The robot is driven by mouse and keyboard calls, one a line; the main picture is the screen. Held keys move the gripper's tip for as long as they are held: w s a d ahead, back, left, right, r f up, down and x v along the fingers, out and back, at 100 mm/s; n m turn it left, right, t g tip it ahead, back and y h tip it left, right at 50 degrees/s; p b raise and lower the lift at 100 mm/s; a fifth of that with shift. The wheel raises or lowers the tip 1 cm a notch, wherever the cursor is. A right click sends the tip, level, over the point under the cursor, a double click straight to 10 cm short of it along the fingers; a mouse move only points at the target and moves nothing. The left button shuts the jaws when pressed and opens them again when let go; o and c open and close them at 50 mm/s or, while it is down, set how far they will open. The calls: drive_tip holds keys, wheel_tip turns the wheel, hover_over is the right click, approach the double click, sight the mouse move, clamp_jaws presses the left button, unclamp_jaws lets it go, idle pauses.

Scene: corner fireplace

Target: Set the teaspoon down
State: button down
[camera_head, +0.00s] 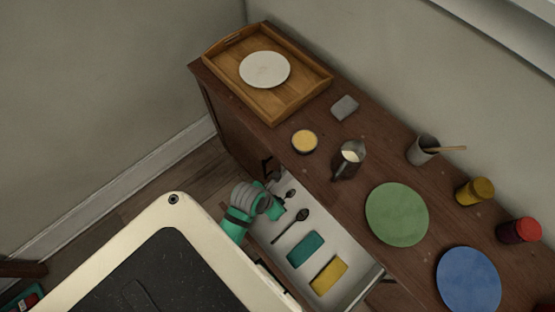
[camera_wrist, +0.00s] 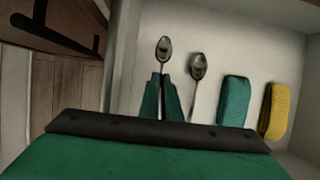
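The teaspoon (camera_wrist: 163,50) is metal, with its bowl pointing away from my gripper. Its handle runs back between my gripper's two green fingers (camera_wrist: 161,98), which sit close on both sides of it. In the head view my gripper (camera_head: 279,207) is low inside the left end of the open drawer (camera_head: 340,259), with the teaspoon's bowl (camera_head: 290,194) just past the fingers. A second, dark metal spoon (camera_wrist: 198,68) lies to the right on the drawer floor, apart from the teaspoon. I cannot tell whether the teaspoon touches the drawer floor.
A teal block (camera_head: 306,249) and a yellow block (camera_head: 328,276) lie farther right in the drawer. On the dresser top are a wooden tray (camera_head: 226,55) with a white plate (camera_head: 265,69), a metal jug (camera_head: 348,160), a green plate (camera_head: 397,214) and a blue plate (camera_head: 468,280).

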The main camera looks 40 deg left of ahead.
drive_tip(key=shift+a+f, duration=0.1)
drive_tip(key=shift+f, duration=0.05)
drive_tip(key=c, duration=2)
unclamp_jaws()
drive_tip(key=shift+r, duration=0.25)
drive_tip(key=d+v, duration=0.1)
drive_tip(key=v, duration=1.1)
drive_tip(key=shift+a+r, duration=0.4)
drive_tip(key=shift+a, duration=0.1)
